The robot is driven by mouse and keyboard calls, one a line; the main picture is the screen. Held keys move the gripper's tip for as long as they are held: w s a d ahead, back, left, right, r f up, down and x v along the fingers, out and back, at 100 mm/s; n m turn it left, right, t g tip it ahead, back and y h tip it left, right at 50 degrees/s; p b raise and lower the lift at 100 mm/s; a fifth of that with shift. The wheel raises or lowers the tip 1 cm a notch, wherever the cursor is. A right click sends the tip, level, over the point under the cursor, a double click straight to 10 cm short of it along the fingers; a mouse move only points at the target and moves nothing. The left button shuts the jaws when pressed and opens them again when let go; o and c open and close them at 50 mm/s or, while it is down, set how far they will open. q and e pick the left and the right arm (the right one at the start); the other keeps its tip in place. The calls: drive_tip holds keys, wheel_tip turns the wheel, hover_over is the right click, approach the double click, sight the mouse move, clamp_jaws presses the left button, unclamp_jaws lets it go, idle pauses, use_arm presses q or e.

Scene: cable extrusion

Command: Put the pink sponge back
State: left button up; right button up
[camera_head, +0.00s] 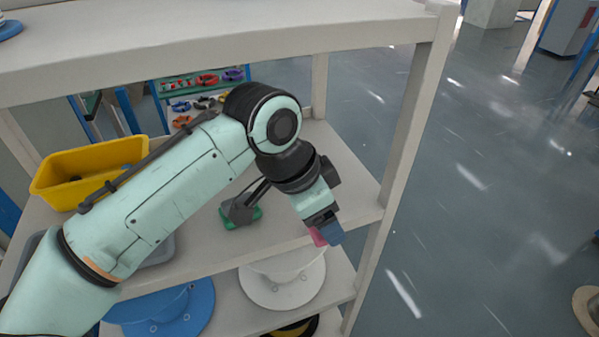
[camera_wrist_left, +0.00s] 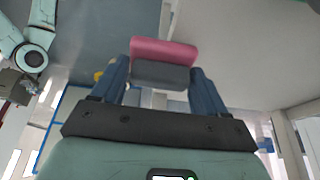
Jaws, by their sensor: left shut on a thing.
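The pink sponge (camera_wrist_left: 163,52) has a pink layer and a dark grey layer. It sits between the two blue fingers of my left gripper (camera_wrist_left: 160,82) in the left wrist view, and the fingers are shut on it. In the head view my left gripper (camera_head: 327,234) points down in front of the middle shelf's front edge. Only a small pink part of the sponge (camera_head: 317,237) shows beside the blue finger there. My right gripper's fingers do not show; a mint arm part (camera_wrist_left: 30,55) is at the left wrist view's left edge.
On the middle shelf (camera_head: 345,185) are a yellow bin (camera_head: 60,183) and a dark tool with a green base (camera_head: 240,215). The shelf's right part is clear. A blue spool (camera_head: 165,310) and a white spool (camera_head: 283,280) lie below. A post (camera_head: 405,130) stands right of the gripper.

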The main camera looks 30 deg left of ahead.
use_arm(q)
drive_tip(key=w+a+p, duration=0.1)
drive_tip(key=w+a, duration=0.3)
drive_tip(key=a, duration=0.1)
drive_tip(key=shift+w, duration=0.4)
drive_tip(key=w+a, duration=0.1)
drive_tip(key=w+a+p, duration=0.1)
drive_tip(key=a, duration=0.1)
drive_tip(key=shift+w+a+r, duration=0.1)
drive_tip(key=shift+w+a, duration=0.1)
drive_tip(key=shift+w, duration=0.15)
drive_tip(key=shift+w+f+b, duration=0.1)
drive_tip(key=shift+f+b, duration=0.2)
drive_tip(key=shift+f, duration=0.7)
drive_tip(key=shift+s+d+r, duration=0.1)
drive_tip(key=shift+s+r, duration=0.05)
drive_tip(key=shift+s, duration=0.15)
drive_tip(key=o, duration=0.9)
drive_tip(key=shift+w, duration=0.2)
drive_tip(key=shift+o, duration=0.2)
drive_tip(key=shift+s, duration=0.1)
use_arm(e)
drive_tip(key=shift+w+r, duration=0.55)
drive_tip(key=shift+r, duration=0.35)
